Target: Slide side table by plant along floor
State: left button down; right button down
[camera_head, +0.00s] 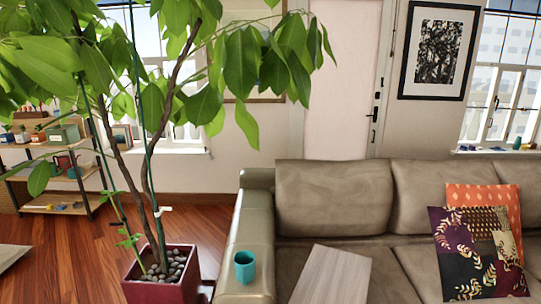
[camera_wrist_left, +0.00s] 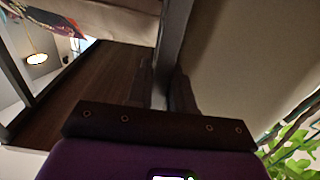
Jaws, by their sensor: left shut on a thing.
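A flat light wood top (camera_head: 335,275), seemingly the side table's, shows at the bottom centre of the head view in front of the sofa seat. Its legs are out of that view. The plant (camera_head: 165,85) stands to its left in a dark red square pot (camera_head: 165,290) with stones. In the left wrist view my left gripper (camera_wrist_left: 165,95) is shut on a grey metal bar (camera_wrist_left: 175,35), apparently part of the table's frame. A dark brown panel (camera_wrist_left: 105,75), likely the top's underside, is beside the bar. My right gripper is in neither view.
The grey-brown sofa (camera_head: 335,195) fills the centre and right. A teal cup (camera_head: 245,266) stands on its left armrest, between pot and tabletop. Patterned cushions (camera_head: 480,250) lie at right. A low shelf (camera_head: 55,205) is at back left, with bare wood floor (camera_head: 70,245) before it.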

pick_arm(q)
jog(key=d, duration=0.7)
jog(key=shift+s, duration=0.35)
jog(key=shift+d, duration=0.1)
